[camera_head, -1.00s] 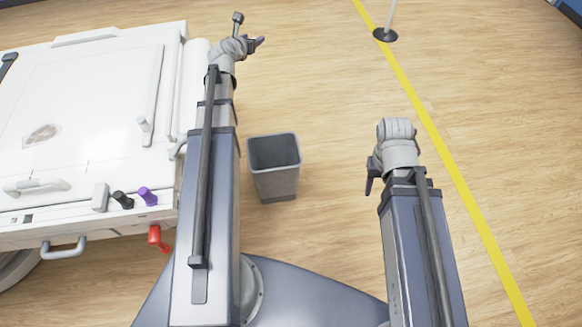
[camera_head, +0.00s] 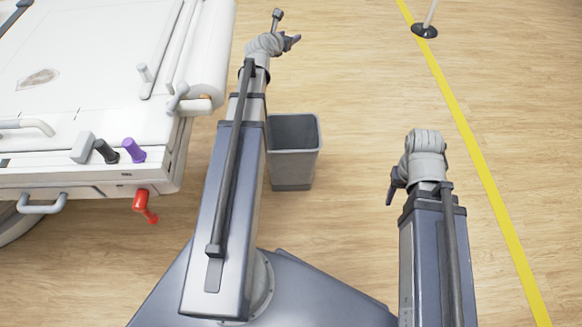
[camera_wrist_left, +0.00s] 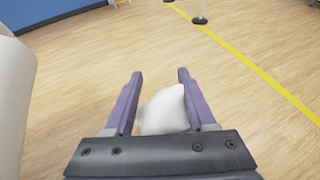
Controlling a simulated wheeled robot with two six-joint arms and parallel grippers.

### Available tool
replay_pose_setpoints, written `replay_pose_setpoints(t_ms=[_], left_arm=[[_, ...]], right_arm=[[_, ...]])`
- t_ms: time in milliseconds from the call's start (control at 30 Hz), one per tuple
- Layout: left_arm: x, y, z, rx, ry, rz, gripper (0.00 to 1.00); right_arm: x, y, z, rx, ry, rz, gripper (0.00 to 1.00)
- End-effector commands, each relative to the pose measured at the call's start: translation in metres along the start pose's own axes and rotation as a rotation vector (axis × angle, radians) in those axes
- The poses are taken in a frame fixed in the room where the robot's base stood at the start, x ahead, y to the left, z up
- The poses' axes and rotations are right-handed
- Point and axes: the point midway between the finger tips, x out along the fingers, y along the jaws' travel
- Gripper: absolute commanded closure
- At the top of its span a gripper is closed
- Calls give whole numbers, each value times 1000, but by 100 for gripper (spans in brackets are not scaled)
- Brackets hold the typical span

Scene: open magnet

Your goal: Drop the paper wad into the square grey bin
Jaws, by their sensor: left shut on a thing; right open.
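The paper wad (camera_wrist_left: 164,110) is white and crumpled, and sits between the purple fingers of my left gripper (camera_wrist_left: 160,76) in the left wrist view. That gripper is shut on it. In the head view my left gripper (camera_head: 291,41) is beyond the bin; the wad cannot be made out there. The square grey bin (camera_head: 292,166) stands upright on the floor beside my left arm, its open top facing up. The arm slightly overlaps its left edge. My right gripper (camera_head: 393,186) is open, right of the bin and apart from it.
A white medical table (camera_head: 85,100) with purple, black and red handles fills the left side, close to my left arm. A post on a round black base (camera_head: 424,31) stands at the top right near a yellow floor line (camera_head: 470,140).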

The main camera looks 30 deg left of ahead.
Motion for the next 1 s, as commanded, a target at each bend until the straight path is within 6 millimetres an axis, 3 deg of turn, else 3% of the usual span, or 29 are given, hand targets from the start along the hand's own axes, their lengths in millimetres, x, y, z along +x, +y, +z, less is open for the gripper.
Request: replay_pose_setpoints(t_ms=[33,100,800,1000], left_arm=[[13,0,-30,0,0,0,95],[21,0,-49,0,0,0,95],[104,-1,-243,1,0,0,95],[122,-2,-282,1,0,0,95]], right_arm=[[32,-3,-2,0,0,0,50],[53,-5,-3,0,1,0,50],[262,-25,-16,0,3,2,50],[306,-29,-18,-1,4,3,50]])
